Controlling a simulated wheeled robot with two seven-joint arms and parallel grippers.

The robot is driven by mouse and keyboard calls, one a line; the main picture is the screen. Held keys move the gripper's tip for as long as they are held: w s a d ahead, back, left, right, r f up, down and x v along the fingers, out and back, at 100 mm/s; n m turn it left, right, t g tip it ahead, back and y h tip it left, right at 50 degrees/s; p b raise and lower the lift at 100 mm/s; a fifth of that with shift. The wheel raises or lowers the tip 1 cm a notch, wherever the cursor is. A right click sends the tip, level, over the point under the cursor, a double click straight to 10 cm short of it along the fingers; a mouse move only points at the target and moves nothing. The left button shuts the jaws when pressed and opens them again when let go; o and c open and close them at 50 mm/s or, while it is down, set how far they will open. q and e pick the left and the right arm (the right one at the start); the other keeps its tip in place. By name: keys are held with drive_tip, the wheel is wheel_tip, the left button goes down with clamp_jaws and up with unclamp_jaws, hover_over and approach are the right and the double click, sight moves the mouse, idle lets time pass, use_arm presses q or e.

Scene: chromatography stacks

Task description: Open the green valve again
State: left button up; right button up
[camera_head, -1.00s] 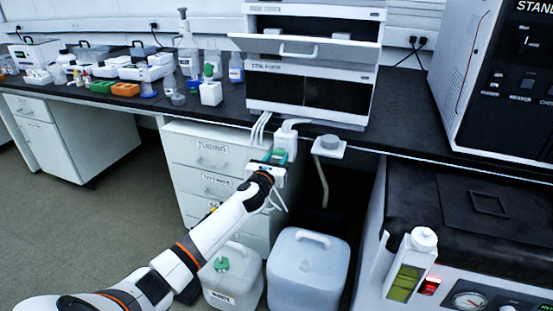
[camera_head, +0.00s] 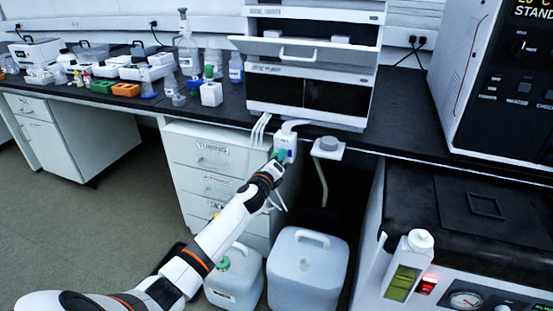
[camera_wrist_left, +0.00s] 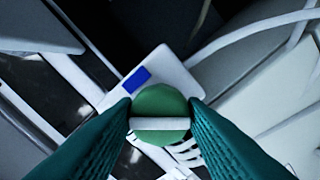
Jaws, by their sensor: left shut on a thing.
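The green valve (camera_wrist_left: 160,101) is a round green knob with a pale bar across its face, seen close up in the left wrist view. It is on a white block with a blue patch (camera_wrist_left: 135,80). The bar lies about level in that view. My left gripper (camera_wrist_left: 160,115) is shut on the valve, one dark green finger on each side of the knob. In the head view my left gripper (camera_head: 276,159) is at the white valve block (camera_head: 287,147) below the bench's front edge. The valve itself is mostly hidden there. My right gripper is not in view.
White tubes run near the valve. The instrument stack (camera_head: 310,85) stands on the bench above it. A drawer cabinet (camera_head: 200,147) is left of the arm. A white waste can (camera_head: 235,280) and a larger clear can (camera_head: 307,270) stand on the floor below.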

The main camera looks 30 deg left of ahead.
use_arm(q)
drive_tip(key=n+p, duration=0.1)
drive_tip(key=n, duration=0.7)
drive_tip(key=shift+p, duration=0.35)
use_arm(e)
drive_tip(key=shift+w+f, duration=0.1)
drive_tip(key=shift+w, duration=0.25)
use_arm(q)
drive_tip(key=shift+n, duration=0.3)
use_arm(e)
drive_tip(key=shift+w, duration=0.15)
use_arm(q)
drive_tip(key=o, duration=1)
drive_tip(key=shift+a, duration=0.1)
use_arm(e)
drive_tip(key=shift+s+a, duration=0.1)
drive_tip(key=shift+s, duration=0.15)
use_arm(q)
drive_tip(key=shift+s, duration=0.1)
